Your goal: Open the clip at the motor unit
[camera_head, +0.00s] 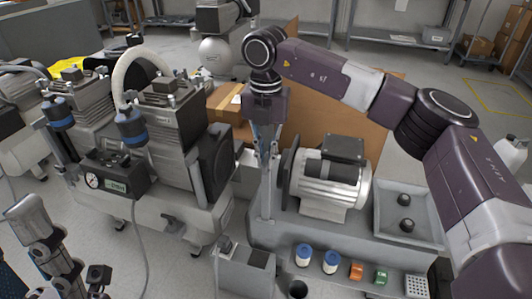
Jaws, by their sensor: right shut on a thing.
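The motor unit (328,180) is a silver finned motor with a dark box on top and a dark disc at its left end. It sits on a grey bench right of centre. My right gripper (265,158) points down just left of the motor. It is shut at the top of a thin upright grey piece, which looks like the clip (265,195). The fingers partly hide the clip, and whether it is open is too small to tell.
Compressors (165,125) with a gauge box (115,175) fill the left. The grey bench (330,238) holds blue-and-white jars (303,254), small orange and green parts, and a tray (420,190) with two dark knobs. A cardboard panel (310,110) stands behind the motor.

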